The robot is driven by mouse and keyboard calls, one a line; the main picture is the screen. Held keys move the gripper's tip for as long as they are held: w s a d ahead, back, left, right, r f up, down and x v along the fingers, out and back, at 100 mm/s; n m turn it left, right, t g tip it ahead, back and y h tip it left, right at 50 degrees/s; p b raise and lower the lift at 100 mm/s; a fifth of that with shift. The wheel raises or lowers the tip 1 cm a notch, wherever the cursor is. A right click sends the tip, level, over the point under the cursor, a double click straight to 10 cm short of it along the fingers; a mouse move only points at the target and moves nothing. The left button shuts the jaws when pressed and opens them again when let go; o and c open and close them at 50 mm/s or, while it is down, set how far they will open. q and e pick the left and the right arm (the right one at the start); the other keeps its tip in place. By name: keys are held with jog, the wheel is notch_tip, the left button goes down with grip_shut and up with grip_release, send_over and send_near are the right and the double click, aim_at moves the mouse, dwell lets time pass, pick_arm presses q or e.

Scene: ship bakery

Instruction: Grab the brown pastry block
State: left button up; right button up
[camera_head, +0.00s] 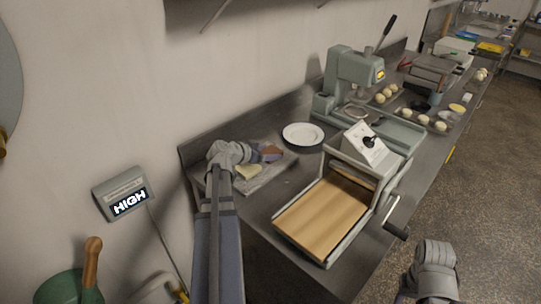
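A brown pastry block (271,153) lies on a grey board (272,174) at the back left of the counter. A pale yellow block (248,172) lies on the same board, in front of it. My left gripper (232,153) is over the left side of the board, a little left of the brown block. A gap to the brown block is hard to judge, and its fingers are too small to tell open from shut. My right gripper (437,253) is low at the right, over the floor and away from the counter; its fingers are not clear.
A white plate (303,134) sits behind the board. A dough sheeter with a wooden bed (322,217) and a crank stands to the right. A green-grey mixer (352,80) and trays of dough balls (440,127) are farther back. The wall closes off the left.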

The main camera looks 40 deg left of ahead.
pick_arm(q)
jog(key=c, duration=1)
jog(key=shift+o, duration=0.2)
notch_tip(320, 180, up, 10)
jog(key=p, duration=1)
